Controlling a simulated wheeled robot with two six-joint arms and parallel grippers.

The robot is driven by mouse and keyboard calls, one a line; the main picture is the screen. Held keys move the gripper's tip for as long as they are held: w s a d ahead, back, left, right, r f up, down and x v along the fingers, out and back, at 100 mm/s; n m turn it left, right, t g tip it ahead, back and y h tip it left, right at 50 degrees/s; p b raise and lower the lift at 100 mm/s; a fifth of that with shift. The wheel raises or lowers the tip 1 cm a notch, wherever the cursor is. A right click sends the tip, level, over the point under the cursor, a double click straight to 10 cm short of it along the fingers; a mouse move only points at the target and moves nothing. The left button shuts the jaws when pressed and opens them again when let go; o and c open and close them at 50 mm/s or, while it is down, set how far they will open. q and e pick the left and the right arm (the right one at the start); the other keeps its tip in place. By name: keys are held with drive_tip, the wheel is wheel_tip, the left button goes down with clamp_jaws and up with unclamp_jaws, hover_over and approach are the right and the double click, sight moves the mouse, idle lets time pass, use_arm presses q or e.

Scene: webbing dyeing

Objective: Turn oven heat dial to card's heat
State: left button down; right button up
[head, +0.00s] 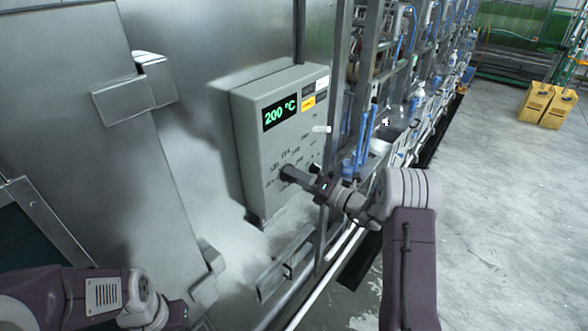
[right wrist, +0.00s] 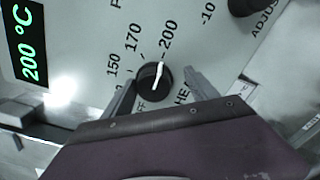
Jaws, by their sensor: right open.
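The heat dial (right wrist: 152,84) is a round black knob with a white pointer, on the front panel of the grey control box (head: 252,150). In the right wrist view the pointer aims at the 200 mark, past 150 and 170. A green display (head: 280,112) reads 200 °C. My right gripper (right wrist: 159,78) is open, with one finger on each side of the dial; whether they touch it I cannot tell. In the head view the right gripper (head: 289,173) is at the panel and hides the dial. My left gripper is out of view. I cannot make out a heat card.
A second black knob (right wrist: 243,5) by the word ADJUST is at the right wrist view's top edge. Yellow boxes (head: 546,104) stand on open floor.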

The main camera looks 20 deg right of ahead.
drive_tip(key=shift+w+a+r, duration=0.15)
drive_tip(key=shift+w+a, duration=0.1)
drive_tip(key=shift+a, duration=0.1)
drive_tip(key=shift+s+a+r, duration=0.15)
drive_tip(key=shift+s+r, duration=0.15)
drive_tip(key=shift+s, duration=0.45)
drive_tip(key=shift+w+f, duration=0.2)
drive_tip(key=shift+w, duration=0.2)
drive_tip(key=c, duration=1.3)
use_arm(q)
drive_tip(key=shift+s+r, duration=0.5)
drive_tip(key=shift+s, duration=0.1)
use_arm(e)
drive_tip(key=shift+c, duration=0.3)
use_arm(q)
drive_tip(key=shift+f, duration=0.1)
